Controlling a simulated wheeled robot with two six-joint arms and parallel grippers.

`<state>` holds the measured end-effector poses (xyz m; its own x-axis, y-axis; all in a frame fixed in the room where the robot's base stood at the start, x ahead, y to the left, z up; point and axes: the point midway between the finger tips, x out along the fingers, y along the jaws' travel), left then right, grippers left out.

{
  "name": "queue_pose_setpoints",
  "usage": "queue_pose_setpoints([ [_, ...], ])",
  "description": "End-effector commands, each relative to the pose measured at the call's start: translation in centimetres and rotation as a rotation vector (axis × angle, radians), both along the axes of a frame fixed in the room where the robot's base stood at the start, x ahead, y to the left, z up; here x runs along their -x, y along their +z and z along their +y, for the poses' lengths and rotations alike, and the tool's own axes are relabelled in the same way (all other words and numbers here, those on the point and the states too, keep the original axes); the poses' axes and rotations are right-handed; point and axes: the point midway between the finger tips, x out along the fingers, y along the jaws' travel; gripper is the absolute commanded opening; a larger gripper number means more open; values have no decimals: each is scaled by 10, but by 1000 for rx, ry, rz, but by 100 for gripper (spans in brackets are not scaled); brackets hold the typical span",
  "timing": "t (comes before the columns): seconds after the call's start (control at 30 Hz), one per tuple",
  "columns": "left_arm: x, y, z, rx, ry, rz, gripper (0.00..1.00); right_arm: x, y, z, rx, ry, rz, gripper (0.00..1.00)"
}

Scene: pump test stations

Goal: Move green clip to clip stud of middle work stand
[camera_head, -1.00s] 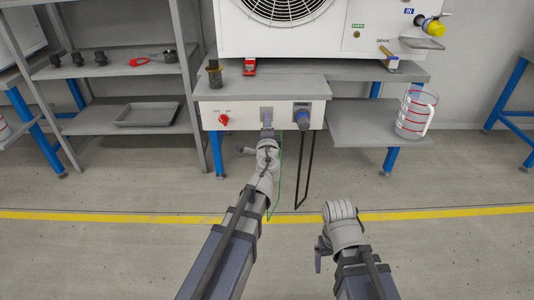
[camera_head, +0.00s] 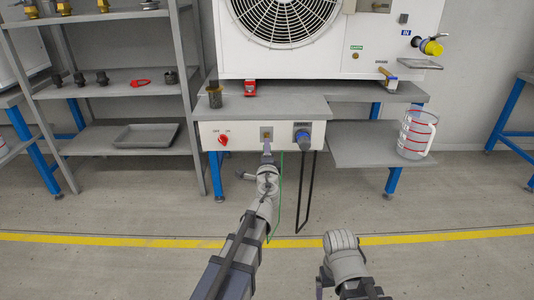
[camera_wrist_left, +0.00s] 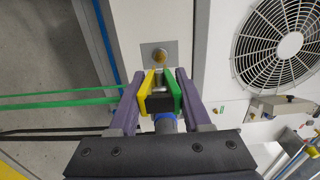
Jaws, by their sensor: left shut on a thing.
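My left gripper (camera_head: 266,153) is in front of the middle stand's control panel, just below a small square plate with a brass stud (camera_head: 266,134). In the left wrist view my left gripper (camera_wrist_left: 152,98) is shut on the green clip (camera_wrist_left: 172,92), which has a green side and a yellow side. The stud (camera_wrist_left: 160,56) shows just beyond the clip's open end, with a small apparent gap. A green lead (camera_wrist_left: 70,101) runs left from the clip. It hangs in a loop (camera_head: 281,190) in the head view.
The panel (camera_head: 240,131) also carries a red switch (camera_head: 223,140) and a blue plug (camera_head: 302,137) with a black cable. A fan unit (camera_head: 370,50) stands on the bench. A measuring jug (camera_head: 416,135) is on the right shelf. The floor in front is open.

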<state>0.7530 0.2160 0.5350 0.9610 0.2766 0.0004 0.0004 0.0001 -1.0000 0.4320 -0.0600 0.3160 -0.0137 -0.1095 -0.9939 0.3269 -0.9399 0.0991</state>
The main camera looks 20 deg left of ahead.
Motion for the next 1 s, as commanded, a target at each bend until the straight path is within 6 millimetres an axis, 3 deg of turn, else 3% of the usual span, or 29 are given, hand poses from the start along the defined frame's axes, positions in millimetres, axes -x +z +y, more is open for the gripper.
queue_pose_setpoints([
  [0.43, -38, 0, 10, 0, 0, 0, 0, 0, 0, 0, 0, 0, 0, 89],
  [1.0, -41, 0, 12, 0, 0, 0, 0, 0, 0, 0, 0, 0, 0, 89],
])
